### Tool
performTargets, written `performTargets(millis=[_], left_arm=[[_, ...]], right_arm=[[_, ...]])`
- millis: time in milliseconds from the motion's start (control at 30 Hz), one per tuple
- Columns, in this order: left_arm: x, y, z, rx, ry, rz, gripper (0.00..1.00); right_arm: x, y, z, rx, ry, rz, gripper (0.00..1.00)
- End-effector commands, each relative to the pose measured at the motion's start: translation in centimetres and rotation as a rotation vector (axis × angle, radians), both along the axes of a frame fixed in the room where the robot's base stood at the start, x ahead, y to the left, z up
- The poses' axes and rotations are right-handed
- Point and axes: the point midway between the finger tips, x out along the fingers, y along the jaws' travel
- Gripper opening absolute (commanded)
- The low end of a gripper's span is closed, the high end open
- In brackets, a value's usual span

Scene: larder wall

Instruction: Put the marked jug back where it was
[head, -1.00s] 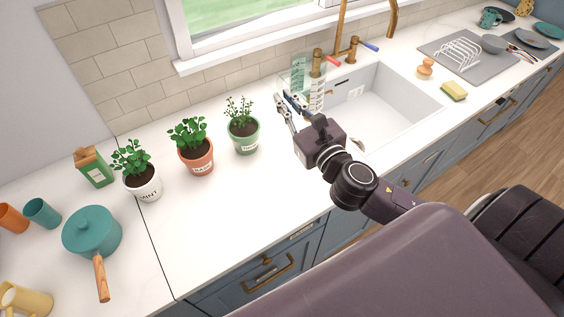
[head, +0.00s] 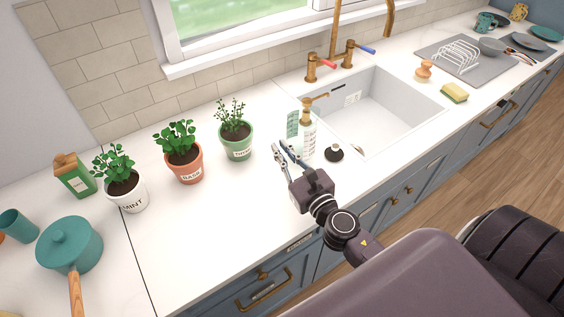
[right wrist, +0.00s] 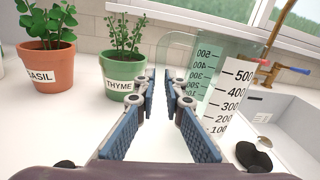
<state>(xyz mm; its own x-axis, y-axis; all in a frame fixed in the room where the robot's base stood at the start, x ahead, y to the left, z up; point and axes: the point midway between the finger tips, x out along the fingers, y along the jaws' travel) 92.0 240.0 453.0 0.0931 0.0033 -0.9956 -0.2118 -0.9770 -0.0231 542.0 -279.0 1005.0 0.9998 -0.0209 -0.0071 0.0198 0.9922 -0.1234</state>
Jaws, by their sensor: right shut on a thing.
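The marked jug (head: 292,124) is clear and greenish, with a white scale panel. In the right wrist view the jug (right wrist: 207,85) stands upright and shows marks from 100 to 500. My right gripper (head: 283,147) is shut on the jug at its near side, seemingly by the handle; the fingers (right wrist: 166,85) hide part of the grip. The jug is over the counter strip between the thyme pot (head: 236,140) and the sink (head: 375,112). I cannot tell whether its base touches the counter. My left gripper is not in view.
A black round stopper-like object (head: 334,153) lies close to the jug's right. A brass pump top (head: 307,106) shows behind the jug. Basil (head: 184,163) and mint (head: 125,190) pots stand to the left. The counter in front of the pots is clear.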

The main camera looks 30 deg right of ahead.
Motion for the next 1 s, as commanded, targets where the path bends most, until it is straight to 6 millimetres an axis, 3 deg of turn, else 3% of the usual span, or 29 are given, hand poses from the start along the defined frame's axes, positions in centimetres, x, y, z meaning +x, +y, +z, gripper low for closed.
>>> performTargets(millis=[33, 200, 633, 667, 800, 1000], left_arm=[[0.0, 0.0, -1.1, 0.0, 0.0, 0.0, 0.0], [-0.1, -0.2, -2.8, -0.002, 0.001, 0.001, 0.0], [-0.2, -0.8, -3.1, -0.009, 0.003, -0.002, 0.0], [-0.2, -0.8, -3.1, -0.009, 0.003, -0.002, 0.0], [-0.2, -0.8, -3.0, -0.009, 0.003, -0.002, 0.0], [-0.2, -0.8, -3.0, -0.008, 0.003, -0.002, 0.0]], right_arm=[[0.0, 0.0, -1.3, 0.002, 0.001, -0.002, 0.0], [0.0, 0.0, -3.3, 0.001, -0.001, -0.001, 0.0], [0.0, 0.0, -3.7, 0.0, -0.001, 0.0, 0.0], [0.0, 0.0, -3.7, 0.001, 0.001, 0.0, 0.1], [0.0, 0.0, -3.6, 0.001, 0.001, 0.0, 0.26], [0.0, 0.0, -3.6, 0.001, 0.001, 0.0, 0.27]])
